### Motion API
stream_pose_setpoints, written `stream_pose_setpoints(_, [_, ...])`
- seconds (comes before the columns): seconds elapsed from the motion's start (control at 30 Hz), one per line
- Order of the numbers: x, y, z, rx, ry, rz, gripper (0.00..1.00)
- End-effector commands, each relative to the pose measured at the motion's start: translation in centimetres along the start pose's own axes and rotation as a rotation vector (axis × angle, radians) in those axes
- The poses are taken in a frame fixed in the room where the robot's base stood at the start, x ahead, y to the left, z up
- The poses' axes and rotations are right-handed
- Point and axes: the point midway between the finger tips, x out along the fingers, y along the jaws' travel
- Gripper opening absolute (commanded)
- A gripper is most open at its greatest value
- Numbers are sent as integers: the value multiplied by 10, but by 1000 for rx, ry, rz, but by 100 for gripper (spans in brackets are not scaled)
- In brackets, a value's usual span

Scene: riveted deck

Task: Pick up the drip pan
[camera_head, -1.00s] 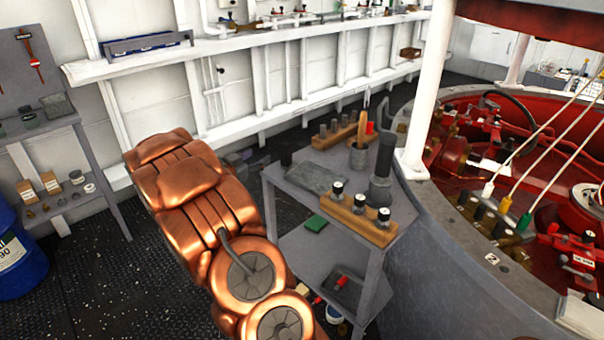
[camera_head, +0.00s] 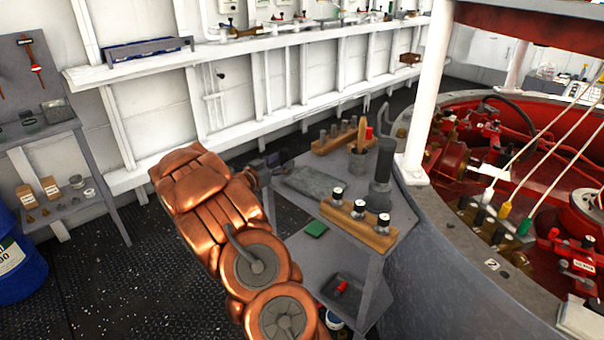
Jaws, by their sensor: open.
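A flat, shallow grey pan (camera_head: 315,183), which looks like the drip pan, lies on the top of a grey metal trolley (camera_head: 335,247). Its left end is close to my gripper (camera_head: 273,163). My gripper is small and dark in this view, at the trolley's back-left edge, partly hidden behind my copper-coloured arm. I cannot tell whether it touches the pan. It holds nothing that I can see.
On the trolley top, a wooden block with several knobs (camera_head: 357,224) stands in front of the pan. A dark cylinder (camera_head: 382,172), a brush pot (camera_head: 357,161) and a peg rack (camera_head: 334,139) stand right and behind.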

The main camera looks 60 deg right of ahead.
Motion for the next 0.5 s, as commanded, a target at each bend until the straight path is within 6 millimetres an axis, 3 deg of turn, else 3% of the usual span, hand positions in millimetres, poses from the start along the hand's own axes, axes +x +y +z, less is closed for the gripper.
stream_pose_setpoints(0.23, [22, -1, 0, 3, 0, 0, 60])
stream_pose_setpoints(0.5, [27, -1, 0, 3, -2, -1, 60])
